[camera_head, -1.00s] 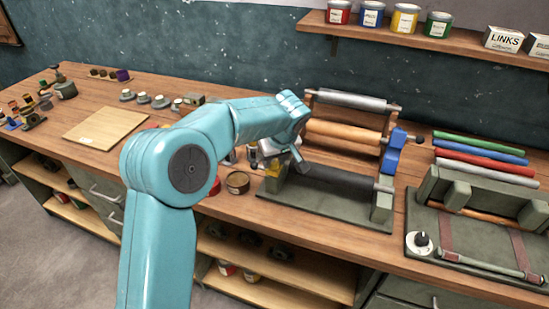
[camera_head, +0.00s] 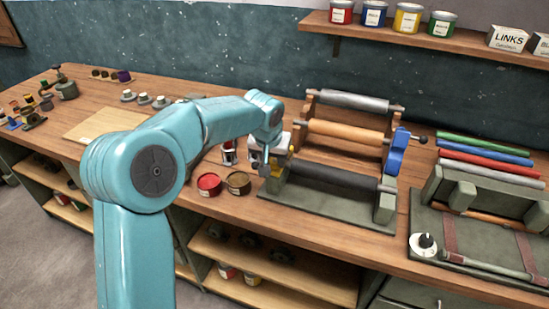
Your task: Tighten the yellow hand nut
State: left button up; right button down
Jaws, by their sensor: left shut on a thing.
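My left arm comes in from the left, and my left gripper (camera_head: 267,163) is at the left end of the roller stand (camera_head: 300,207). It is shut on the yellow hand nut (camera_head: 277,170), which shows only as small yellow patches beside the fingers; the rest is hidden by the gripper. The stand carries a dark lower roller (camera_head: 335,177), an orange-brown middle roller (camera_head: 345,131) and a grey upper roller (camera_head: 354,101). A blue part with a black crank knob (camera_head: 397,155) is at its right end. My right gripper is not in view.
Open red (camera_head: 208,184) and brown (camera_head: 238,183) tins stand just left of the stand. A wooden board (camera_head: 105,122) lies farther left. Coloured rods (camera_head: 485,145) and a green fixture (camera_head: 480,215) are at the right. A shelf with paint cans (camera_head: 407,18) hangs above.

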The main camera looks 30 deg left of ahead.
pick_arm(q)
jog(key=m, duration=0.1)
jog(key=m+h+p, duration=0.1)
jog(key=m, duration=0.2)
jog(key=shift+a+r+h+p, duration=0.15)
jog(key=shift+a+h+p, duration=0.15)
jog(key=shift+h, duration=0.1)
jog(key=shift+a+m+h+p, duration=0.1)
jog(key=shift+m+h+p, duration=0.35)
jog(key=shift+m, duration=1.35)
jog(key=o, duration=1)
jog(key=shift+h, duration=0.25)
jog(key=shift+o, duration=0.2)
jog(key=v, duration=1.6)
jog(key=shift+b, duration=0.4)
jog(key=shift+w+r, duration=0.1)
